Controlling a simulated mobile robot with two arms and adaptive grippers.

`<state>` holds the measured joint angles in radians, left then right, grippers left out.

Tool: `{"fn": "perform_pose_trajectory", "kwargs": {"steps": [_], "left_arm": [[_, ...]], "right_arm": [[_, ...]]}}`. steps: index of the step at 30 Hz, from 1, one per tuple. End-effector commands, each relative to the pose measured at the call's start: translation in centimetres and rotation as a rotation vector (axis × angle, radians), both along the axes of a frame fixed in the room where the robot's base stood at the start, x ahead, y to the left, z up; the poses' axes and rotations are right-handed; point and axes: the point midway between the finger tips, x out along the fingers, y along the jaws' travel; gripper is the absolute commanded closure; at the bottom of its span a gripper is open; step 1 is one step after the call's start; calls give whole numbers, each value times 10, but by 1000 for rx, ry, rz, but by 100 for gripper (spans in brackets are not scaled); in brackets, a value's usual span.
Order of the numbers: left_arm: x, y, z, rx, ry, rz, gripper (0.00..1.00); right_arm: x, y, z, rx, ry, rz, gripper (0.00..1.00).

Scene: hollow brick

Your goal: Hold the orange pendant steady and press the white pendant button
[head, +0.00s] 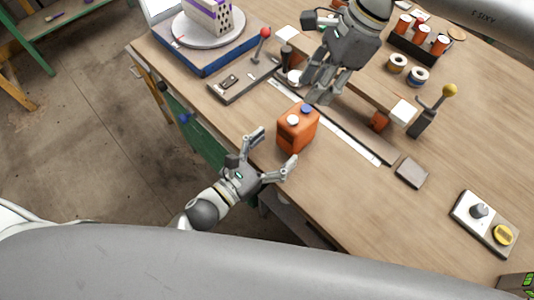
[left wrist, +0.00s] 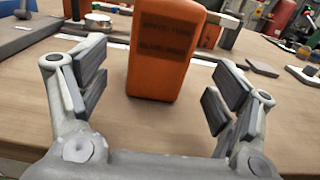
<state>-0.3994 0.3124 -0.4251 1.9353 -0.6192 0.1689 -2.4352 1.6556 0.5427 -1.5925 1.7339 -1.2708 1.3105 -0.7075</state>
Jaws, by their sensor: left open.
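The orange pendant (head: 297,133) stands upright on the wooden table near its front edge. Its top carries a white button (head: 293,119) and a blue button (head: 307,108). My left gripper (head: 274,150) is open in front of the pendant, its fingers apart and pointing at it. In the left wrist view the pendant (left wrist: 163,55) appears between the two open fingers (left wrist: 160,95), with clear gaps on both sides; its top is cut off. My right gripper (head: 318,86) hangs above the table just behind the pendant, pointing down; its finger opening is unclear.
A lever with a red knob (head: 265,32) stands behind left, and one with a yellow knob (head: 449,90) at right. A long metal rail (head: 350,143) runs behind the pendant. A grey block (head: 411,172) and control box (head: 485,222) lie right. Table between them is bare.

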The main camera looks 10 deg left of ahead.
Motion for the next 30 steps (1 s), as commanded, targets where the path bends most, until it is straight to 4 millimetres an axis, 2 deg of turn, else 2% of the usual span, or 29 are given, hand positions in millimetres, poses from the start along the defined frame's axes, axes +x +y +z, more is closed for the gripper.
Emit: {"fn": "perform_pose_trajectory", "kwargs": {"steps": [6,13,18,26,30], "left_arm": [[33,-23,1,-3,-1,-1,16],[58,-41,0,-4,1,0,16],[66,-46,0,-3,2,0,16],[67,-47,0,-3,2,0,16],[67,-47,0,-3,2,0,31]], "right_arm": [[0,0,0,0,0,0,64],[0,0,0,0,0,0,64],[0,0,0,0,0,0,64],[0,0,0,0,0,0,64],[0,0,0,0,0,0,64]]}}
